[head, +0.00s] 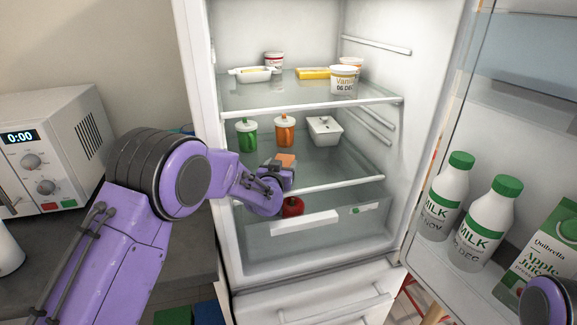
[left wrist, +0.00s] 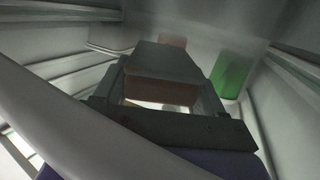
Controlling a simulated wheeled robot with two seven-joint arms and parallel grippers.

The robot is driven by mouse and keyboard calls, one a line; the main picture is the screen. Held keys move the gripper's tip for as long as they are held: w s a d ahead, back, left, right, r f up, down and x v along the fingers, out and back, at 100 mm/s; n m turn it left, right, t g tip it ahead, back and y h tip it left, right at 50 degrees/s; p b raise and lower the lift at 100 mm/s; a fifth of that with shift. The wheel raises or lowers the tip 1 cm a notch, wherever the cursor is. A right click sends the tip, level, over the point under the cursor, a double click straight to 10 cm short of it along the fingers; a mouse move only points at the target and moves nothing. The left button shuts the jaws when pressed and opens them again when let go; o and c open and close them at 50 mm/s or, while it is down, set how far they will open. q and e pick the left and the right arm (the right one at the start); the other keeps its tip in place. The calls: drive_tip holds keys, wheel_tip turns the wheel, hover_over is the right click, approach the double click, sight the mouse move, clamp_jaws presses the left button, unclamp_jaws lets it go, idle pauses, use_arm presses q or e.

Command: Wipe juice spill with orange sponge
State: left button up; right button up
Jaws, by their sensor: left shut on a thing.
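My left arm reaches into the open fridge (head: 222,150), and its gripper (head: 280,166) is at the middle glass shelf. The gripper is shut on the orange sponge (head: 287,159), whose orange face shows above the fingers. In the left wrist view the sponge (left wrist: 162,92) is a dim brownish block between the dark fingers of the gripper (left wrist: 165,75). I cannot make out a juice spill in either view; the gripper and arm hide part of the shelf. My right gripper is not in view; only a purple part of that arm shows at the lower right.
A green-capped jar (head: 246,136), an orange jar (head: 285,132) and a white container (head: 324,130) stand behind the gripper. A red item (head: 292,207) lies below. Milk bottles (head: 446,197) and a juice carton (head: 541,255) stand in the open door. A microwave (head: 50,150) is left.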

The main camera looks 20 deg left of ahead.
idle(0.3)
use_arm(q)
drive_tip(key=shift+w+d+f, duration=0.1)
drive_tip(key=shift+w+d, duration=0.3)
drive_tip(key=shift+d, duration=0.3)
drive_tip(key=shift+w+d, duration=0.45)
drive_tip(key=shift+d, duration=0.25)
drive_tip(key=shift+a, duration=0.15)
drive_tip(key=shift+s+a, duration=0.45)
drive_tip(key=shift+a, duration=0.15)
drive_tip(key=shift+s+a, duration=0.5)
drive_tip(key=shift+a, duration=0.15)
